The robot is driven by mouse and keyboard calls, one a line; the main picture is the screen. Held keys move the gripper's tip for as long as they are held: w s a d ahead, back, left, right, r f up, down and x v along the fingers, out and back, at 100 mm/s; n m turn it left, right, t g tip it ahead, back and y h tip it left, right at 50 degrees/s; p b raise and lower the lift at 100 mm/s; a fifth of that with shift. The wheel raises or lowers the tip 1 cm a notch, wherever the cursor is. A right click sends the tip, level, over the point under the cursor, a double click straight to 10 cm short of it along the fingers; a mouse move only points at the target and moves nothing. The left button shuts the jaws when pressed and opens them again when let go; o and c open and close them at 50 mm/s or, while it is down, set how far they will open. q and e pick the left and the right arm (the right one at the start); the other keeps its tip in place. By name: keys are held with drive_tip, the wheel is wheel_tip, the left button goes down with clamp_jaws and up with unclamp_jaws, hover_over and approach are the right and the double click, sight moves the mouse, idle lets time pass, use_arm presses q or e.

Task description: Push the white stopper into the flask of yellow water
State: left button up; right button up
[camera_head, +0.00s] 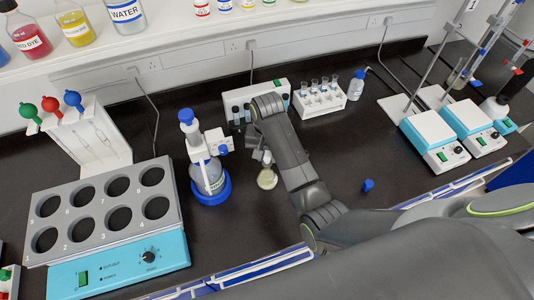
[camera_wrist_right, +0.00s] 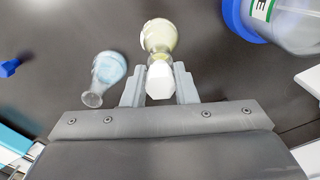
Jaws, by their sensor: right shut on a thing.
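The flask of yellow water (camera_head: 267,179) stands on the black bench in the head view, right of the blue-based bottle. In the right wrist view the flask (camera_wrist_right: 160,37) is just beyond my fingertips. The white stopper (camera_wrist_right: 158,82) is between the fingers of my right gripper (camera_wrist_right: 159,76), which is shut on it. The stopper lines up with the flask's neck and overlaps it in this view; how deep it sits cannot be told. In the head view my right gripper (camera_head: 262,150) is above the flask, partly hidden by my arm. My left gripper is not in view.
A flask of blue liquid (camera_wrist_right: 108,70) is close beside my fingers in the wrist view. A dispenser bottle with a blue base (camera_head: 208,178) stands left of the yellow flask. A tube rack (camera_head: 320,103) is behind. A blue cap (camera_head: 368,185) lies on bare bench at right.

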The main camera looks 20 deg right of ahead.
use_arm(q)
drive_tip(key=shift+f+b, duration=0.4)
use_arm(e)
drive_tip(key=shift+f, duration=1)
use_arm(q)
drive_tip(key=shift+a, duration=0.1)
use_arm(e)
drive_tip(key=o, duration=1)
